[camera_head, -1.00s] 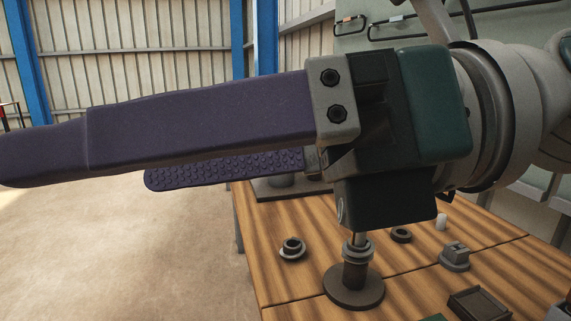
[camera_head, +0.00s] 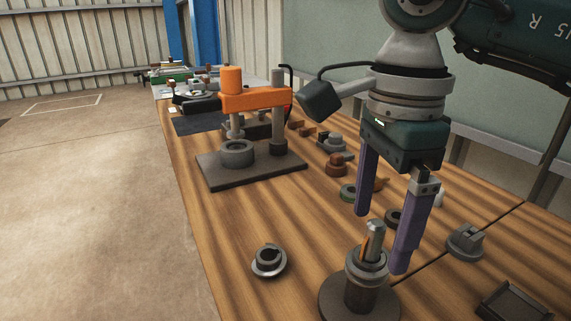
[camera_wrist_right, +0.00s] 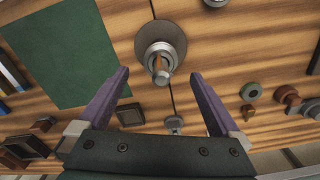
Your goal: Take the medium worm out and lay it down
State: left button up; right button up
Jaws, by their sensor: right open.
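A grey metal shaft (camera_head: 374,238) with an orange strip stands up, slightly tilted in the picture, out of a dark collared stand (camera_head: 361,291) with a round base at the front of the table. It looks like the worm; I cannot confirm its size. In the right wrist view the shaft (camera_wrist_right: 160,73) sticks up from the ringed collar. My right gripper (camera_head: 381,241) points down with its purple fingers open, one on each side of the shaft's upper part. No contact with the shaft is visible. My left gripper is out of view.
An orange-topped press (camera_head: 254,98) stands behind left on a dark plate. A flanged ring (camera_head: 269,261) lies left of the stand. A grey block part (camera_head: 466,240) and a dark tray (camera_head: 514,302) lie right. Bare wood lies between the press and the flanged ring.

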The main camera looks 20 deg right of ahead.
aim_at(371, 253)
notch_tip(371, 253, down, 5)
jog(key=shift+f, duration=0.2)
grip_shut()
dwell(1.6)
jog(key=shift+w+r, duration=0.1)
